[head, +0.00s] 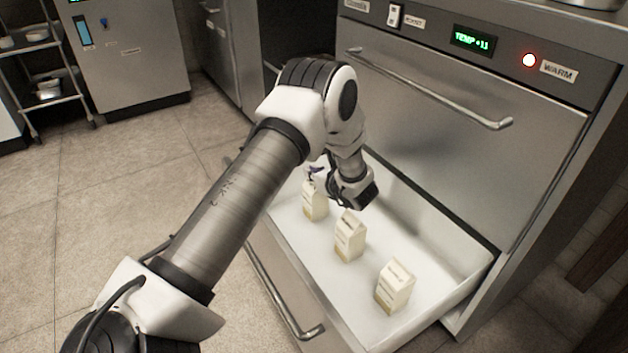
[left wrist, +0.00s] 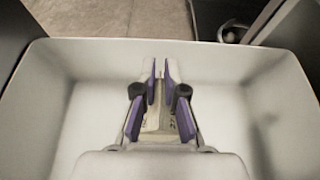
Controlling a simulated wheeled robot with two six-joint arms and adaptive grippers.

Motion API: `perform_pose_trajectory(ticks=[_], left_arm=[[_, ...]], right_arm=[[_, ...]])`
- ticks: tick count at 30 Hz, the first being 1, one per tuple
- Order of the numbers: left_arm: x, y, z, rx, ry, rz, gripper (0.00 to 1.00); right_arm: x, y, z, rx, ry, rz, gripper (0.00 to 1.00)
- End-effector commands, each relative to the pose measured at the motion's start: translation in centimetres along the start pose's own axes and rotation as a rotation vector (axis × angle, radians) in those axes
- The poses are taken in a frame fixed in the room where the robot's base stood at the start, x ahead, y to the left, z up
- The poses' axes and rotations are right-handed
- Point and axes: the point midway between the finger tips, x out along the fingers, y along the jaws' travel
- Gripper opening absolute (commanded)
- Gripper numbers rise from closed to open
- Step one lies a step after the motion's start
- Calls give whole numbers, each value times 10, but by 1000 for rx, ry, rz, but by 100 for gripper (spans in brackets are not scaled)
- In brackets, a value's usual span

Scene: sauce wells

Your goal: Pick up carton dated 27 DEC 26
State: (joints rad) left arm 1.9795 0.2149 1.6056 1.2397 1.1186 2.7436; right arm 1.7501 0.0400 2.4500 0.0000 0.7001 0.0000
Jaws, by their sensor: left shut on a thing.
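My left gripper (head: 313,172) reaches down into the open drawer (head: 437,266). It is shut on the farthest carton (head: 315,204), a cream carton with a tan base that looks upright. In the left wrist view the purple fingers of the left gripper (left wrist: 159,92) stand on both sides of this carton (left wrist: 158,118). I cannot tell whether it touches the drawer floor. A middle carton (head: 350,238) and a near carton (head: 395,286) stand upright in the drawer, apart from each other. The print on the cartons is too small to read. My right gripper is not in view.
The drawer's front with its bar handle (head: 283,296) juts out over the tiled floor. Above is a closed steel drawer with a handle (head: 480,115), a display reading "TEMP +11" (head: 471,40) and a lit red lamp (head: 529,60) beside "WARM". A rack (head: 40,75) stands far left.

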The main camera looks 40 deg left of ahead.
Motion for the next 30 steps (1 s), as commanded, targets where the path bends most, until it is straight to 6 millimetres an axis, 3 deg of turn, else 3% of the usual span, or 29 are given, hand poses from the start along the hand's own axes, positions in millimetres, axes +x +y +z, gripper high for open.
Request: perform_pose_trajectory(ticks=[1,5,18,30], left_arm=[[1,4,-10,12,18,5,0],[0,5,-6,12,18,6,0],[-13,3,28,8,12,3,0],[-46,26,22,9,9,1,0]], right_arm=[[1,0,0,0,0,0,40],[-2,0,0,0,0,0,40],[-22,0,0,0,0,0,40],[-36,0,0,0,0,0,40]])
